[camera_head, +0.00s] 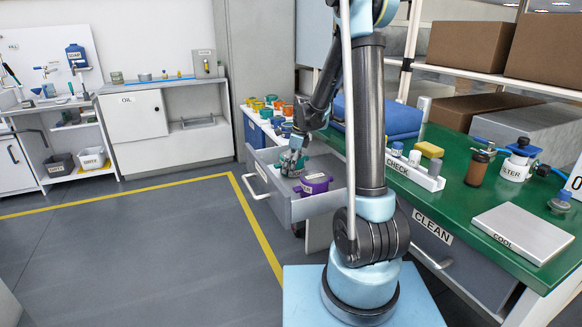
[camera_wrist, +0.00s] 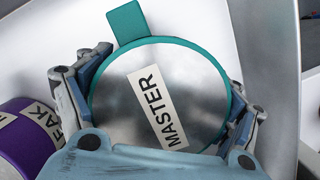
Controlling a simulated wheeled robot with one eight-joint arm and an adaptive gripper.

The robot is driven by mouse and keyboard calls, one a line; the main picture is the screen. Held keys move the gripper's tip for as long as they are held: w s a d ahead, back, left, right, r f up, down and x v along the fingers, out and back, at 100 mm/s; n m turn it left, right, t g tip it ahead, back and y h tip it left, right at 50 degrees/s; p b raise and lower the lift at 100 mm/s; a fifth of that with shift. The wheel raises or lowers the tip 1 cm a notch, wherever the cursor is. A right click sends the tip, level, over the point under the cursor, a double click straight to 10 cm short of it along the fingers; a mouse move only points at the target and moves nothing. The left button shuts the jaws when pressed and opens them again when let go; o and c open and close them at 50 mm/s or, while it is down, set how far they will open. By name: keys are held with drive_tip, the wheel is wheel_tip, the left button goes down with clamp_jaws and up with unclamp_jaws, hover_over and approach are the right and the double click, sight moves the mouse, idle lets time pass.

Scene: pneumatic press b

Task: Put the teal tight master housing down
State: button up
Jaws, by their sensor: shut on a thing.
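The teal master housing (camera_wrist: 205,62) is a round part with a metallic top, a teal rim and tab, and a label reading MASTER. My gripper (camera_wrist: 155,95) is shut on it, with a finger on each side of the rim in the wrist view. In the head view my gripper (camera_head: 292,160) is down at the open grey drawer, and the teal housing (camera_head: 302,164) shows only partly between the fingers. Pale drawer surface lies below the housing in the wrist view. I cannot tell whether the housing touches the drawer floor.
A purple housing (camera_head: 314,184) lies in the drawer close to the teal one; it also shows at the left of the wrist view (camera_wrist: 30,135). The drawer wall (camera_head: 322,206) is near. Several coloured parts stand on the cabinet behind. The green bench (camera_head: 450,207) holds other items.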

drive_tip(key=o, duration=1.5)
drive_tip(key=shift+f, duration=0.1)
drive_tip(key=shift+c, duration=0.2)
